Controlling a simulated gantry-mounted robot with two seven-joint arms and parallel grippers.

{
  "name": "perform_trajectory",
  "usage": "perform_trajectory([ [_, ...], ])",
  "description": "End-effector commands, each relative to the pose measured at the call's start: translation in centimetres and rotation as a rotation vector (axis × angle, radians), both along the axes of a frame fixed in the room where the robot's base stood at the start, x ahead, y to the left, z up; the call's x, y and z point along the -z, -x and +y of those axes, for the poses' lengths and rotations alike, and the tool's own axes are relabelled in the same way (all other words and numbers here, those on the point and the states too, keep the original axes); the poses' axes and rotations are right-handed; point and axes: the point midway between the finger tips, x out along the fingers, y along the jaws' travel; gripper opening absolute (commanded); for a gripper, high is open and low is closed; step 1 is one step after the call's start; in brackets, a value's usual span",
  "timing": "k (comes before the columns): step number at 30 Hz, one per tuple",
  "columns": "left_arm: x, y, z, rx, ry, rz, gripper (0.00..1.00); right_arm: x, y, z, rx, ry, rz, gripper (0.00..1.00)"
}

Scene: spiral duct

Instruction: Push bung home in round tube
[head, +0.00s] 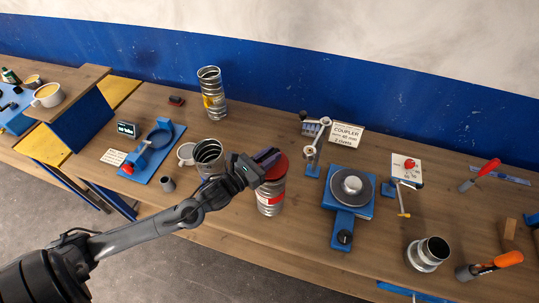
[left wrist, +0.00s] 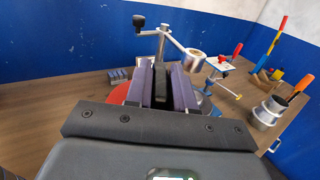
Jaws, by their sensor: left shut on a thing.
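My left gripper (head: 265,158) is shut on the black grip (left wrist: 161,85) of a red round bung (head: 279,172). In the left wrist view the purple finger pads press on both sides of the grip, and the red disc (left wrist: 121,94) shows below them. The bung is at the mouth of an upright spiral metal tube (head: 270,204) with a red and white label. The gripper hides part of the bung, and I cannot tell how deep it sits. My right gripper is not in view.
Open spiral tubes stand at the left (head: 208,158) and at the back (head: 212,95). A blue turntable stand (head: 350,193) is to the right, with a crank post (head: 314,150) behind it. A short metal collar (head: 428,252) stands front right. The bench's front edge is close.

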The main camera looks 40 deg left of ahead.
Motion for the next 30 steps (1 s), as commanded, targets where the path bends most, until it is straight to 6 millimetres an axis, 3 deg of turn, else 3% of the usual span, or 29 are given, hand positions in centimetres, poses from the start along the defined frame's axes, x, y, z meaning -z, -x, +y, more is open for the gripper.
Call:
perform_trajectory([
  [20,1.8,0.0,0.0,0.001,0.0,0.001,0.0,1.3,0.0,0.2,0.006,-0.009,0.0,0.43],
  [21,1.8,0.0,0.0,0.001,0.0,0.001,0.25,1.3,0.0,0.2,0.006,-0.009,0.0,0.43],
  [27,1.7,0.0,0.0,0.001,0.0,0.001,0.53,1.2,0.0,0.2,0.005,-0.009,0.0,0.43],
  [30,1.7,0.0,0.0,0.001,0.0,0.001,0.53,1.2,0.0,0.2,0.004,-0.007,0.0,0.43],
])
